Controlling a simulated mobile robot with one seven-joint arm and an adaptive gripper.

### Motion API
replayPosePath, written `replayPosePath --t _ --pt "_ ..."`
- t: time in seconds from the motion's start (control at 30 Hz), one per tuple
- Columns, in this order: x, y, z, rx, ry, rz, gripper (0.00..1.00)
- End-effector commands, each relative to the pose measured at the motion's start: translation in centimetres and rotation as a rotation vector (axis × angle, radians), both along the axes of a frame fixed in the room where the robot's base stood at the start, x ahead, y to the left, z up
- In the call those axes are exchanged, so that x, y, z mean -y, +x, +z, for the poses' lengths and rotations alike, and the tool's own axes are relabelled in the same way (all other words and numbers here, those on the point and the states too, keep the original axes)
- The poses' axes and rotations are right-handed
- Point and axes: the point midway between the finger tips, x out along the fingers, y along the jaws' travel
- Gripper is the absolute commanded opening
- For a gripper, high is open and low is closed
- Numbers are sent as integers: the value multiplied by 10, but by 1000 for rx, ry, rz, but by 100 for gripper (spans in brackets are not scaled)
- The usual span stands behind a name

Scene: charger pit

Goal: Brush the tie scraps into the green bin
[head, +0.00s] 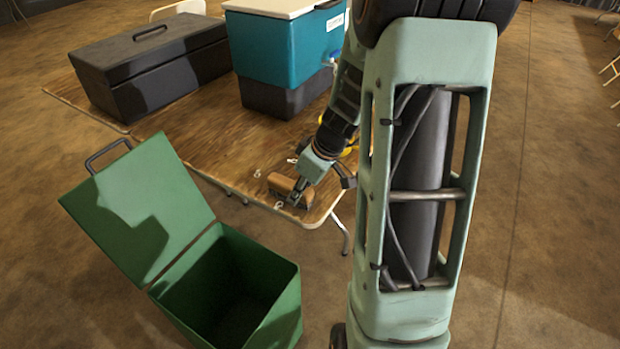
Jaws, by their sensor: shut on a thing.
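My gripper (296,197) points down at the front corner of the wooden table (225,155). It is shut on a brown, block-like brush (283,184), low at the table top; its bristles are hard to make out. Small pale tie scraps lie around it: one (278,205) near the front edge, one (257,173) to the left, and one (291,160) behind. The gripper and brush may hide others. The green bin (285,290) stands on the floor in front of the table, with its lid (150,205) swung open to the left. Its inside is dark.
A black case (150,75) lies at the table's back left. A teal cooler with a white lid (275,50) stands at the back middle. A yellow item (350,147) shows partly behind my arm. A white chair (180,8) stands behind.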

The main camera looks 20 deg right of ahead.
Motion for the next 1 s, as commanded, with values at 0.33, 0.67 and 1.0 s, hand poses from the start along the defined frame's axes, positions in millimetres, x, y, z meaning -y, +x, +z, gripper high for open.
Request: replayPosePath --t 0.33,0.67,1.0 --pt "-46 -19 -1 1 0 3 0" --pt "-78 -33 16 3 -1 0 0" --pt "-77 -33 53 1 0 0 0"
